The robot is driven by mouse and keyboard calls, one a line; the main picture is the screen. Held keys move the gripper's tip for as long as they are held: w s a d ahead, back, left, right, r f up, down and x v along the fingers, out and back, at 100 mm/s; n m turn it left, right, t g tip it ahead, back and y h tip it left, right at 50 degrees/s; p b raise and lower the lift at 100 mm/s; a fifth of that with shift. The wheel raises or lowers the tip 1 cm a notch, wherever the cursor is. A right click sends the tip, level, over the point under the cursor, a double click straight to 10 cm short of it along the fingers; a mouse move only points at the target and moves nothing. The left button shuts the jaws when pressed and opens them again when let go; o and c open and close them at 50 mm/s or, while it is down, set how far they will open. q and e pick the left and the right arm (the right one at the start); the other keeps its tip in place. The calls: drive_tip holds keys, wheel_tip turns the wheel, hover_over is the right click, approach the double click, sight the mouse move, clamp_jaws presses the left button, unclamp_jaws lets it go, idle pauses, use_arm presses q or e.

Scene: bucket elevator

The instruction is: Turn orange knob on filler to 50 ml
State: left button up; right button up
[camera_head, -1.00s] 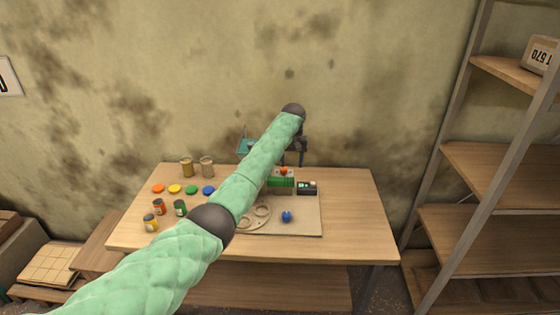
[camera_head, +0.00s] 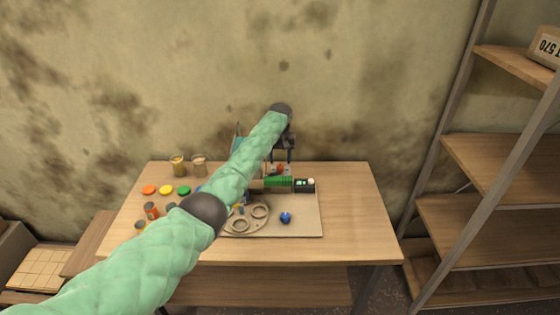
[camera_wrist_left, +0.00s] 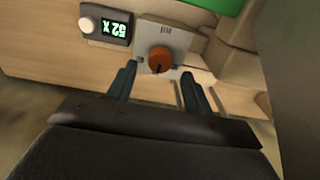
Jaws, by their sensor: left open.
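The filler (camera_head: 278,184) is a machine with a green part at the back of the board on the table. Its orange knob (camera_wrist_left: 160,60) sits on a light plate in the left wrist view. The knob also shows small below my gripper in the head view (camera_head: 280,169). Next to it, a dark display (camera_wrist_left: 108,27) has green characters that look like "52 X" and a white round button. My left gripper (camera_wrist_left: 159,72) is open, with its fingertips on either side of the knob. I cannot tell if they touch it. My right gripper is not in view.
A wooden table (camera_head: 350,210) holds coloured discs, small cans, two jars (camera_head: 178,166), a round plate with holes (camera_head: 257,211) and a blue knob (camera_head: 285,217). My left arm hides part of the table. A shelf (camera_head: 480,220) stands at right. The table's right side is clear.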

sight(280, 169)
use_arm(q)
drive_tip(key=shift+s+f, duration=0.1)
drive_tip(key=shift+f, duration=1.2)
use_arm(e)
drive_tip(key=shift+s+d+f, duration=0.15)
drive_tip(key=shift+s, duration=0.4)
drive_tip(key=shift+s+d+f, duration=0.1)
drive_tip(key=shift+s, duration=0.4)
use_arm(q)
drive_tip(key=shift+c, duration=0.2)
drive_tip(key=c, duration=0.9)
drive_tip(key=shift+c, duration=0.2)
